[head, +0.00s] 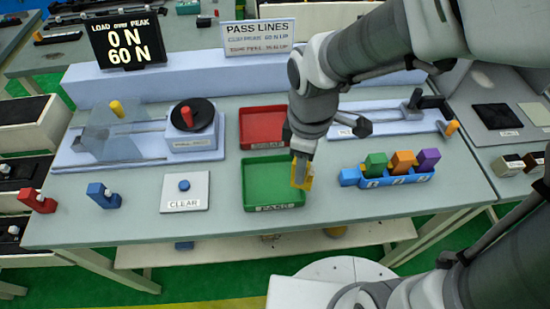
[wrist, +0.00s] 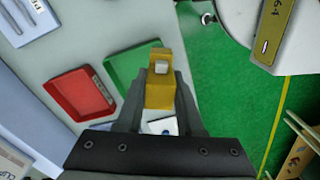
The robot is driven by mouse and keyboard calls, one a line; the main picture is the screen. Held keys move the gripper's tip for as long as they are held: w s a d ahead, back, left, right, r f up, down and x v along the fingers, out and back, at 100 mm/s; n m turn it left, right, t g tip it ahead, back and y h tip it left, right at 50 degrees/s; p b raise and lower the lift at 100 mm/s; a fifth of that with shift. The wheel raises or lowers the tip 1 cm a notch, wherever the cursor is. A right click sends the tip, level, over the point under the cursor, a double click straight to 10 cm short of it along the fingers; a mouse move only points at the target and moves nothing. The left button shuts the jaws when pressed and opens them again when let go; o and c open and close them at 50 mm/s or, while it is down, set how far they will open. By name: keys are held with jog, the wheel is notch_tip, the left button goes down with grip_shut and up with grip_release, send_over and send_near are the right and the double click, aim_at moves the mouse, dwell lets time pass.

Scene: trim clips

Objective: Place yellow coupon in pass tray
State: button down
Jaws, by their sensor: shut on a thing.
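The yellow coupon (wrist: 160,92) is a small yellow block with a pale square on its end. My gripper (wrist: 160,105) is shut on it, with a finger on each side. In the head view the yellow coupon (head: 303,182) shows at the tip of my gripper (head: 300,172), at the right edge of the green pass tray (head: 258,183). The tray looks empty. I cannot tell the coupon's height above the tray. In the wrist view the green tray (wrist: 132,68) lies beyond and left of the coupon, partly hidden by my gripper.
A red tray (head: 262,127) sits behind the green one. A blue rack (head: 392,180) with green, orange and purple blocks stands to the right. A CLEAR button plate (head: 185,192) is to the left. A display (head: 126,40) reads 0 N, 60 N.

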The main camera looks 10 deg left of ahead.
jog(key=s+a+n, duration=0.1)
jog(key=s+n, duration=0.4)
jog(key=b, duration=0.2)
send_over(271, 185)
notch_tip(271, 185, down, 6)
jog(key=shift+f, duration=2.15)
jog(key=shift+f, duration=0.1)
jog(key=c, duration=0.5)
grip_release()
jog(key=shift+c, duration=0.2)
